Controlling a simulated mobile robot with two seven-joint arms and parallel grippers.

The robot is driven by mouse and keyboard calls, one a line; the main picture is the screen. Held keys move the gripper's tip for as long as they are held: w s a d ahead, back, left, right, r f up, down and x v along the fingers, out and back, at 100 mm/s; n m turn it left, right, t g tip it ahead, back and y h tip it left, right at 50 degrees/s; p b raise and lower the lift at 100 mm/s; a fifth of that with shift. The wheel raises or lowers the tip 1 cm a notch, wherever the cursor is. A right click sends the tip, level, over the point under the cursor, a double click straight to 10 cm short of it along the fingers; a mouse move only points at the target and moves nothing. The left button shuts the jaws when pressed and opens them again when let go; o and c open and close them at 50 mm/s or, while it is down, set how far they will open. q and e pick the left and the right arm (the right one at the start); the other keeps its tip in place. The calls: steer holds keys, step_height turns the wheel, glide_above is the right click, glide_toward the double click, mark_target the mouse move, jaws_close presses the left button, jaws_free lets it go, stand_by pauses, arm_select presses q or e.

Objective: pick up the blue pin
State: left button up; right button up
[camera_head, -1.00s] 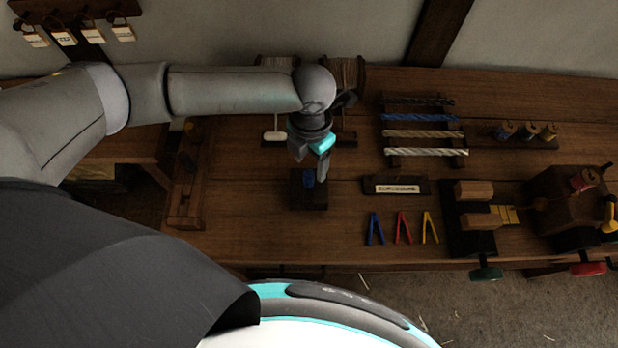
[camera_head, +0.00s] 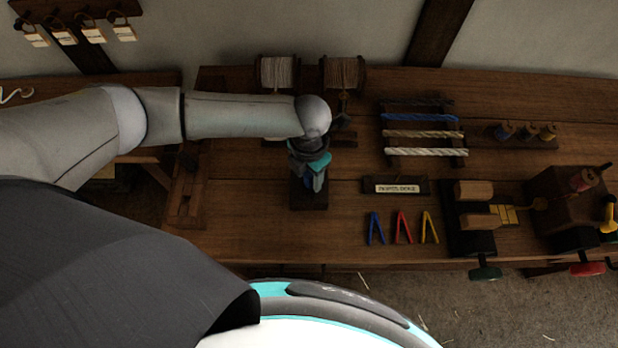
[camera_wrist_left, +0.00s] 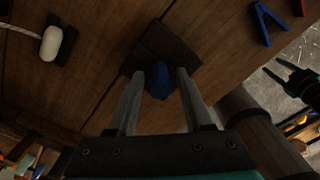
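The blue pin (camera_wrist_left: 158,78) stands on a dark wooden block (camera_wrist_left: 178,48) on the bench. In the head view the block (camera_head: 299,198) shows below my left gripper (camera_head: 314,188), which mostly hides the pin. In the left wrist view my left gripper (camera_wrist_left: 160,75) is open, with one finger on each side of the pin's top and narrow gaps apparently left between. My right gripper (camera_wrist_left: 284,70) shows at the right edge of the left wrist view, apart from the pin, its two fingers spread and empty.
Blue, red and yellow clips (camera_head: 402,228) lie to the right, below a label plate (camera_head: 396,187). A rack of rope samples (camera_head: 425,135) and a dark wooden machine (camera_head: 570,205) stand farther right. Two spools (camera_head: 343,72) stand at the back.

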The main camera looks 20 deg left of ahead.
arm_select(q)
jaws_close()
stand_by(0.3)
steer(key=shift+r, duration=0.1)
step_height(320, 180, up, 20)
steer(key=p, duration=0.2)
stand_by(0.5)
